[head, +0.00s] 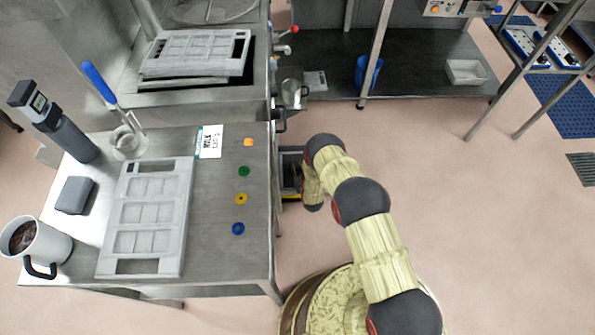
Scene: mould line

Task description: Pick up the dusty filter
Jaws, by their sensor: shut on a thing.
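I cannot make out a dusty filter for certain in the head view. My arm reaches up from the lower right and bends down just right of the front table's edge. Its last visible link ends low beside a dark, grey-rimmed box (290,172) with a bit of yellow at its lower edge. The box is partly hidden by the table edge and my arm, and I cannot tell its contents. My gripper's fingers do not show, so what they hold is hidden.
The steel table (215,245) holds a grey mould tray (187,212), a coffee mug (50,243), a black handheld device (70,137), a blue-handled tool (98,82) in a jar and several coloured rings. A shelf (420,80) stands behind.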

